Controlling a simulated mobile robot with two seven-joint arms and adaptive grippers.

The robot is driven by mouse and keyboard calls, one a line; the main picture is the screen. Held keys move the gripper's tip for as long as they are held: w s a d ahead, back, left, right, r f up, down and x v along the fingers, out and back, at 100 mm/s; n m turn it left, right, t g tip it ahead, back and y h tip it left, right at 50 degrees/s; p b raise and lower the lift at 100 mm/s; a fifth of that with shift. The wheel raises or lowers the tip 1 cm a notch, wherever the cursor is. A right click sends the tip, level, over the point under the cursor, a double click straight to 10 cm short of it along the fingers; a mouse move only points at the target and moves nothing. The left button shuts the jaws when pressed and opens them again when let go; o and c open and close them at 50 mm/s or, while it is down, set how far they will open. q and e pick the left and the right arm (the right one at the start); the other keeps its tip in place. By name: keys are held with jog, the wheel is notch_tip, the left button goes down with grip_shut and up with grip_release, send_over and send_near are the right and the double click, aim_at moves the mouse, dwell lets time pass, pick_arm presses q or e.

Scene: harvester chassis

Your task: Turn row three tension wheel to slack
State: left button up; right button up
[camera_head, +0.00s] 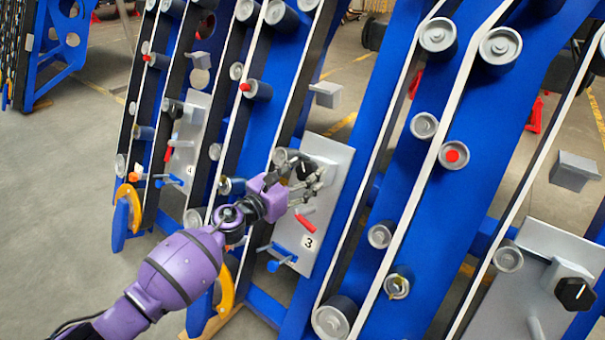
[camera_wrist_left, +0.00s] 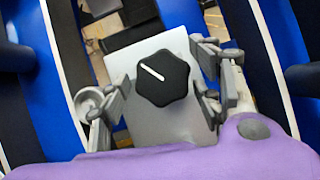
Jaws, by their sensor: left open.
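The row three panel is a grey plate (camera_head: 335,160) marked "3", mounted on the blue chassis. Its black tension wheel (camera_head: 306,169) is partly hidden by my left gripper (camera_head: 305,178) in the head view. In the left wrist view the wheel (camera_wrist_left: 162,78) is a lobed black knob with a white line pointing to the upper left. The fingers of my left gripper (camera_wrist_left: 162,92) stand open on either side of the wheel, with gaps visible. A red lever (camera_head: 305,222) and a blue handle (camera_head: 281,259) sit lower on the plate. My right gripper is out of view.
Blue slanted rows with white-edged belts and grey rollers (camera_head: 438,36) flank the plate. Another grey panel with a black knob (camera_head: 575,293) is at the lower right. Yellow curved parts (camera_head: 224,291) stand near my left arm. Open floor (camera_head: 60,200) lies at the left.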

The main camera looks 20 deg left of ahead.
pick_arm(q)
jog(key=c, duration=1.1)
